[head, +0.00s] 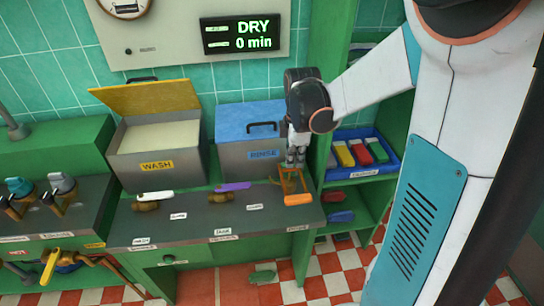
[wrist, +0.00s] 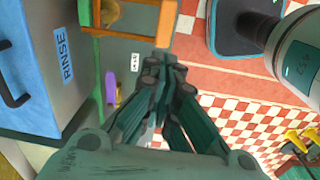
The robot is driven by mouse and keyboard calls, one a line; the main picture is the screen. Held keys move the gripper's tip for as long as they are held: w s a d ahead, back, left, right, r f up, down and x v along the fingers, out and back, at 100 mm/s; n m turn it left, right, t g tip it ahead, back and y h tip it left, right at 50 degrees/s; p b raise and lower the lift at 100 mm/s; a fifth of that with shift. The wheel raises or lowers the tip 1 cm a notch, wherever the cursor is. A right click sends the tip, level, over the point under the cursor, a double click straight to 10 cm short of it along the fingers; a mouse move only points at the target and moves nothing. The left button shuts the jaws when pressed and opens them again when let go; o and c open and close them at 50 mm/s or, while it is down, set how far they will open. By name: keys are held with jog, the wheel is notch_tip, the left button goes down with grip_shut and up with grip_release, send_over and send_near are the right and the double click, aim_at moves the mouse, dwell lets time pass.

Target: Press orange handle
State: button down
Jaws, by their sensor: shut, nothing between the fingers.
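The orange handle (head: 298,199) is a bar on a yellow-orange frame at the right end of the grey counter, in front of the RINSE tank. It also shows at the top of the wrist view (wrist: 166,27). My gripper (head: 296,163) points down just above and behind the handle in the head view, its fingers together and empty. In the wrist view the fingertips (wrist: 165,65) overlap the near end of the orange bar. I cannot tell whether they touch it.
The blue-lidded RINSE tank (head: 244,160) stands left of my gripper, the open WASH tank (head: 160,140) further left. Purple (head: 235,187) and white (head: 155,195) handles lie along the counter. A blue crate (head: 378,166) sits on the green shelf at right. A display (head: 240,34) reads DRY 0 min.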

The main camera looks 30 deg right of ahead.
aim_at(295, 197)
jog(key=shift+s+d+f+n, duration=0.1)
jog(key=shift+d+f+n, duration=0.3)
jog(key=shift+d+f, duration=0.3)
jog(key=shift+r, duration=0.1)
notch_tip(295, 197, down, 14)
jog(key=b, duration=0.4)
